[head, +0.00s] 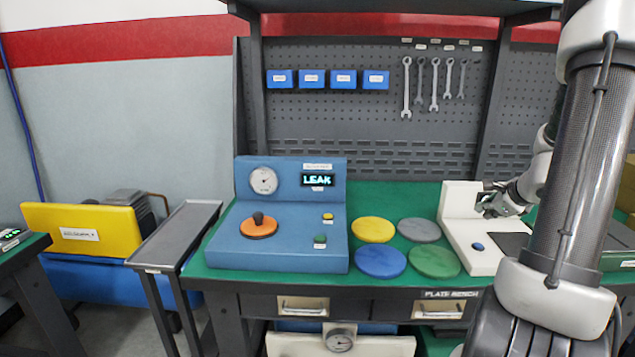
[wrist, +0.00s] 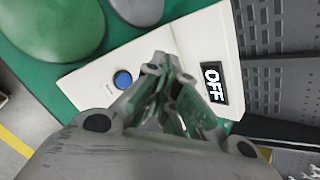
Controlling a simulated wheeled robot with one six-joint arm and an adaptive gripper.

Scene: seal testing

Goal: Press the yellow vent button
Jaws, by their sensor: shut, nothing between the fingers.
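The yellow vent button (head: 327,216) is a small button on the blue test console (head: 290,262), above a green button (head: 320,239) and right of an orange disc with a dark knob (head: 258,226). The console's display (head: 318,180) reads LEAK. My gripper (head: 492,200) is shut and empty, well to the right of the console, over a white device (head: 459,205). In the wrist view my gripper (wrist: 160,68) points over that device, between its blue button (wrist: 122,79) and a display (wrist: 214,83) reading OFF. The yellow button is not in the wrist view.
Yellow (head: 373,229), grey (head: 419,229), blue (head: 381,261) and green (head: 434,261) discs lie on the green bench top between console and white device. A pegboard with wrenches (head: 434,85) and blue bins (head: 327,79) stands behind. A narrow grey tray stand (head: 180,235) is left of the bench.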

